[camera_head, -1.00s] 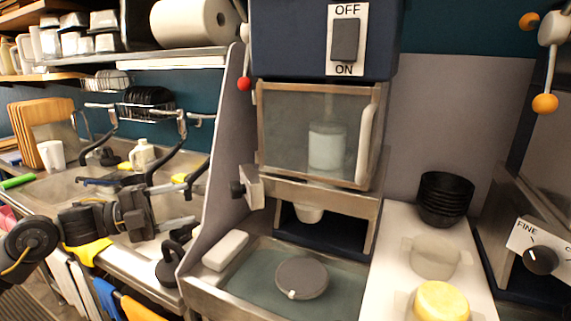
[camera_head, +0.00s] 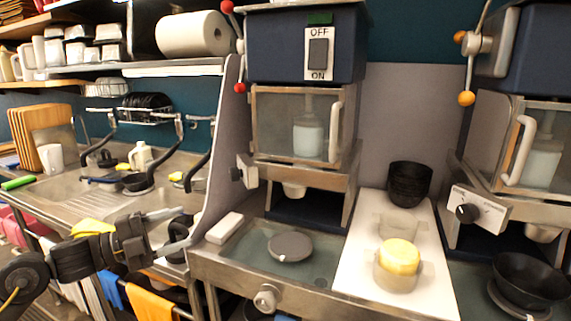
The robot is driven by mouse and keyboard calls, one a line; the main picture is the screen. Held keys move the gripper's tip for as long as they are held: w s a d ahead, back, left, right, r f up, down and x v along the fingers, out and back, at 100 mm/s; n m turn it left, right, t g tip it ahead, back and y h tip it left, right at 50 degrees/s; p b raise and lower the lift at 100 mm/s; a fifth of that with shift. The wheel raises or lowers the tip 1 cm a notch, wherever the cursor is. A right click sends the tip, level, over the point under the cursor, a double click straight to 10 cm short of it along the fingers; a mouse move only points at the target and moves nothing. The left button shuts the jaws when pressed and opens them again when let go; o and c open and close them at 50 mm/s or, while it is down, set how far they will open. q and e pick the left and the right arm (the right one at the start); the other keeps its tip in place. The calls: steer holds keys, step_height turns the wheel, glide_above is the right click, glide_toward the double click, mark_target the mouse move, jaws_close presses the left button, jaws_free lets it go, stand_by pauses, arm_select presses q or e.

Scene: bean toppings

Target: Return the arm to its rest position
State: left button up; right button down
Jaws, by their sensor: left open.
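My left arm comes in from the lower left. Its gripper (camera_head: 176,231) is open and empty, in front of the sink counter and left of the dispenser machine. Its fingers point right and touch nothing that I can see. My right gripper is out of the view.
A machine (camera_head: 303,125) with an OFF/ON switch stands in the middle. A white board (camera_head: 362,279) beside it holds stacked black bowls (camera_head: 409,184) and a container with yellow contents (camera_head: 398,257). A second machine (camera_head: 531,155) stands right, with a black bowl (camera_head: 530,280) below it. The sink (camera_head: 95,190) is left.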

arm_select(q)
steer(key=s+d+f+n+t+y, duration=0.1)
steer(key=s+f+n+y, duration=0.25)
steer(key=f+n, duration=0.35)
steer(key=s+d+f+n+t+y, duration=0.1)
steer(key=s+f+n+t+y, duration=0.25)
steer(key=f, duration=0.65)
steer(key=s+d+f+n+g+y, duration=0.1)
steer(key=s+f+n+y, duration=0.1)
steer(key=f+n+y, duration=0.45)
steer(key=s+a+f+n+g+y, duration=0.15)
steer(key=s+f+n+g, duration=0.45)
steer(key=s, duration=0.7)
steer(key=s+a+f+n+g+y, duration=0.1)
steer(key=s+a+f+n+g, duration=0.15)
steer(key=s+f, duration=0.8)
steer(key=s+f+g, duration=0.1)
steer(key=s+f, duration=0.1)
steer(key=f, duration=1)
steer(key=s+f+g, duration=0.1)
steer(key=s+f, duration=0.1)
steer(key=f, duration=1)
steer(key=s+a+f+g, duration=0.1)
steer(key=s+a+f, duration=0.1)
steer(key=s+f, duration=1.3)
steer(key=shift+s+m, duration=0.4)
steer(key=shift+m, duration=0.05)
